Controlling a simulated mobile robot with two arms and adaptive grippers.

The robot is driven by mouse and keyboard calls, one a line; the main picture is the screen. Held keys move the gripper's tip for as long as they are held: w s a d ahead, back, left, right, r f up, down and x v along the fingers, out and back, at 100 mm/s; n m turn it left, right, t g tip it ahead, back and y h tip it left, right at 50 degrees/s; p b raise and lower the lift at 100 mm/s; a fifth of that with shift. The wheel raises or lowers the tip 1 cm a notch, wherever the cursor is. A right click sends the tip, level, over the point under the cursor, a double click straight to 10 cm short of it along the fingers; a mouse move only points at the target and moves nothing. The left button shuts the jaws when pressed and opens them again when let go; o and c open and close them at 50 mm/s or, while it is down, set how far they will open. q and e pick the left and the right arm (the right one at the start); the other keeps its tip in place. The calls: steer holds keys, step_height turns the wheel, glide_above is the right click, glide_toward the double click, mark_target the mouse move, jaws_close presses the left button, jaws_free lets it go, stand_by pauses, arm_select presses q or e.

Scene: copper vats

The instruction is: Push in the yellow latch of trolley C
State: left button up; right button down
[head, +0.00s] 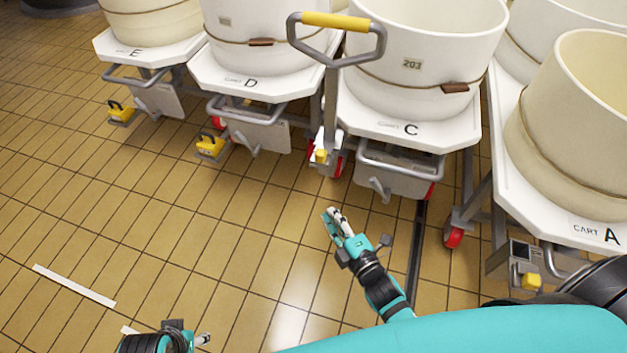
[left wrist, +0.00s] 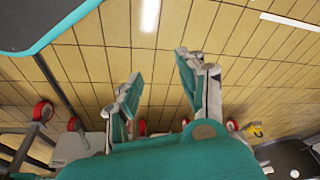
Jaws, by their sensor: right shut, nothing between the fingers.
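Trolley C (head: 385,128), a white cart with a cream vat on it, stands at centre right in the head view. Its grey tow handle (head: 331,85) with a yellow grip stands upright at its left front corner. A small yellow latch (head: 321,156) shows near the foot of that handle. My right gripper (head: 334,214) is shut and empty, over the floor in front of trolley C and apart from the latch. My left gripper (head: 203,339) is only partly in view at the bottom edge. In the left wrist view its fingers (left wrist: 165,72) are spread apart with nothing between them.
Trolleys D (head: 255,88) and E (head: 150,53) stand to the left, each with a yellow part low in front. Trolley A (head: 590,225) is close at the right. A dark floor channel (head: 416,250) runs beside my right arm. The tiled floor at left is clear.

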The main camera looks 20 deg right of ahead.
mark_target(322, 152)
arm_select(q)
steer(key=shift+v, duration=1)
arm_select(e)
steer(key=r, duration=0.1)
steer(key=r+n, duration=0.1)
steer(key=shift+w+a+r+t, duration=0.2)
steer(key=shift+r+t, duration=0.15)
steer(key=shift+t, duration=0.05)
arm_select(q)
steer(key=shift+w+a, duration=0.1)
steer(key=shift+a, duration=0.05)
steer(key=shift+b+v, duration=1.35)
steer(key=shift+v, duration=0.6)
arm_select(e)
steer(key=w, duration=1.3)
steer(key=shift+d, duration=0.15)
arm_select(q)
steer(key=shift+a+f, duration=0.1)
arm_select(e)
steer(key=shift+w, duration=0.15)
